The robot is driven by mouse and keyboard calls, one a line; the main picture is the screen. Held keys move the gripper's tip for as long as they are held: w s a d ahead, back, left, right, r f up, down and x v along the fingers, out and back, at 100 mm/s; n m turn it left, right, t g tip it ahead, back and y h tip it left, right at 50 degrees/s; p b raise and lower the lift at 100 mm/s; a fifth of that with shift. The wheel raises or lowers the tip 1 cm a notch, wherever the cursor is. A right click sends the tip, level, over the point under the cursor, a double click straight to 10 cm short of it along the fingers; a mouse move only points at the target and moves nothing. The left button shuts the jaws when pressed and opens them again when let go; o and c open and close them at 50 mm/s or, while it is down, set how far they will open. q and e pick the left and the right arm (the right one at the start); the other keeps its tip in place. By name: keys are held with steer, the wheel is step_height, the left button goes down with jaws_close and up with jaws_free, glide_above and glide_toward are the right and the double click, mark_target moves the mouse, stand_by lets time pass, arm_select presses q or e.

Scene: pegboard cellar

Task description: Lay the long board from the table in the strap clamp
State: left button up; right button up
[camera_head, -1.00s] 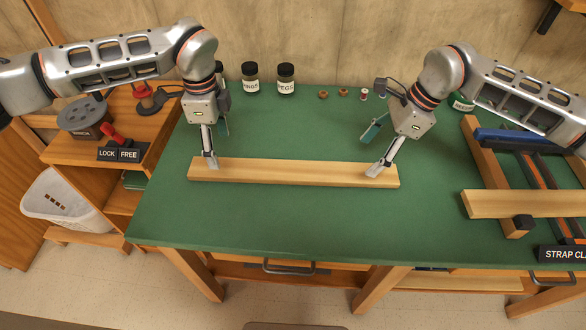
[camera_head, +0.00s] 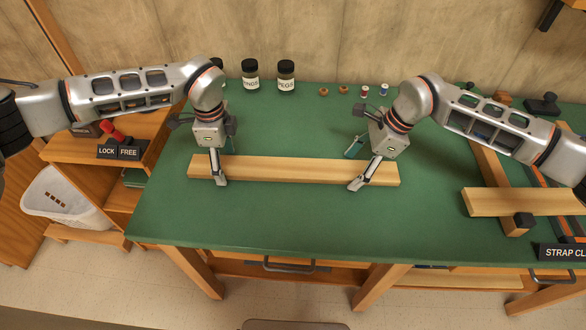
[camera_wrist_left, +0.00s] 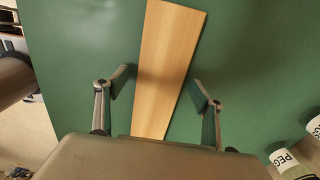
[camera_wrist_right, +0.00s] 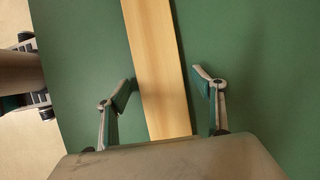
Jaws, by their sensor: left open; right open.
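The long board (camera_head: 290,170), pale wood, lies flat on the green table (camera_head: 270,215). My left gripper (camera_head: 222,168) is open over the board's left part. In the left wrist view the board (camera_wrist_left: 168,60) runs between its spread fingers (camera_wrist_left: 160,90), touching neither. My right gripper (camera_head: 365,172) is open over the right part. In the right wrist view the board (camera_wrist_right: 155,60) also passes between its fingers (camera_wrist_right: 165,90), closer to the left one. The strap clamp (camera_head: 490,160) is at the right, partly hidden by my right arm, with a light board (camera_head: 510,202) across it.
A lock/free sign (camera_head: 118,152) is on the left shelf, above a white basket (camera_head: 62,198). The green surface in front of the board is clear.

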arm_select(q)
steer(key=shift+c, duration=0.4)
arm_select(e)
steer(key=shift+c, duration=0.4)
arm_select(q)
steer(key=c, duration=1.4)
arm_select(e)
steer(key=c, duration=1.4)
arm_select(q)
steer(key=shift+c, duration=0.2)
arm_select(e)
steer(key=shift+c, duration=0.2)
arm_select(q)
steer(key=shift+r, duration=0.15)
arm_select(e)
steer(key=shift+r, duration=0.15)
